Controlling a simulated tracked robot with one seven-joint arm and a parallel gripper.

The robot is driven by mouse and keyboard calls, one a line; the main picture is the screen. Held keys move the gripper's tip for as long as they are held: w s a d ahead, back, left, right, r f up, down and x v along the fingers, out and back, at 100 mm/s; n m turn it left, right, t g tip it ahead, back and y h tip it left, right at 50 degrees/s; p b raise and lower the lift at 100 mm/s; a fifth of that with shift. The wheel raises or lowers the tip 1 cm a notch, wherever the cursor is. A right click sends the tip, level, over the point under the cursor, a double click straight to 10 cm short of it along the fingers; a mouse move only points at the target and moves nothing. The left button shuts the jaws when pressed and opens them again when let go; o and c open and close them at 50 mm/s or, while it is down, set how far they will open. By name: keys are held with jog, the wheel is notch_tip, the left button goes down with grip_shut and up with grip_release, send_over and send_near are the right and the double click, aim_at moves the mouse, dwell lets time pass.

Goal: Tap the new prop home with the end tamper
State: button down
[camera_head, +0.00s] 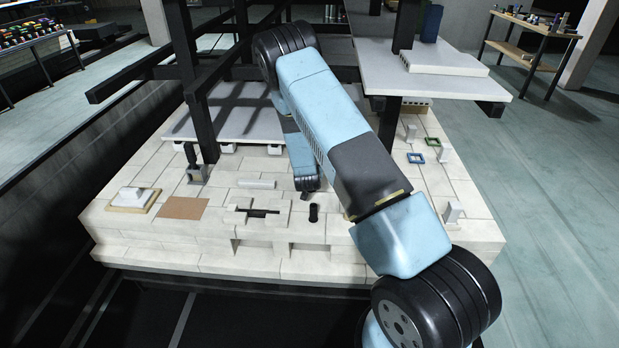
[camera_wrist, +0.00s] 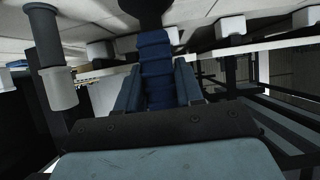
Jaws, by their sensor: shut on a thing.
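In the wrist view, my gripper (camera_wrist: 157,66) is shut on a dark blue ribbed handle, which I take to be the end tamper (camera_wrist: 155,82). Its dark rounded head (camera_wrist: 145,8) reaches the top edge of the view, close to the pale slab surface. Several pale blocks (camera_wrist: 165,36) line the slab's edge in the wrist view. I cannot tell which is the new prop, or whether the tamper touches one. In the head view, my arm hides most of the gripper and the tamper. Small pale pieces (camera_head: 228,148) show under the front edge of the grey shelf (camera_head: 240,122).
A pale cylinder (camera_head: 257,184) lies on the brick deck. A dark upright tool (camera_head: 191,155) stands in a grey block at left. Dark posts (camera_head: 200,110) and a raised white shelf (camera_head: 430,78) flank the arm. Blue (camera_head: 416,158) and green frames lie at right.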

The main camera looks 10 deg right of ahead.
jog(key=shift+r, duration=0.2)
jog(key=shift+r, duration=0.85)
jog(key=shift+r, duration=0.1)
jog(key=shift+r, duration=2.4)
jog(key=shift+r, duration=0.1)
jog(key=shift+r, duration=2.4)
jog(key=shift+s, duration=0.1)
